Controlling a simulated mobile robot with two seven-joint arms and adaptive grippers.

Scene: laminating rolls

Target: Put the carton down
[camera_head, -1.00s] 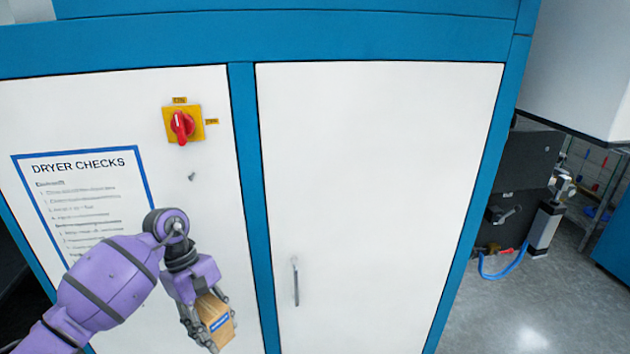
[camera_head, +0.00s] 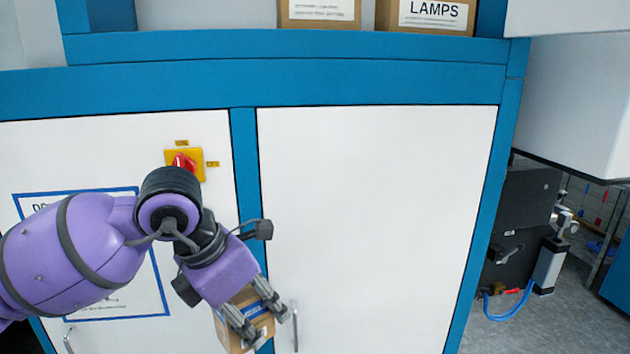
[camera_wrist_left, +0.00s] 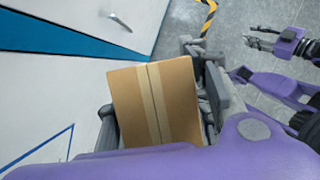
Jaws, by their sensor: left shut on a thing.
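The carton (camera_head: 240,345) is a small brown cardboard box with a blue-and-white label. My left gripper (camera_head: 266,327) is shut on it, with fingers across its side, and holds it in front of the white cabinet doors. In the left wrist view the carton (camera_wrist_left: 157,103) shows its top with a pale tape strip, between the grey fingers. Its underside is hidden. My right gripper (camera_wrist_left: 262,38) shows at the upper right of the left wrist view, apart from the carton, with its fingers spread and empty.
A blue-framed cabinet (camera_head: 372,200) with white doors stands close in front. Two boxes, one marked LAMPS (camera_head: 430,17), sit on top of it. A red switch (camera_head: 183,163) and a door handle (camera_head: 295,328) stick out.

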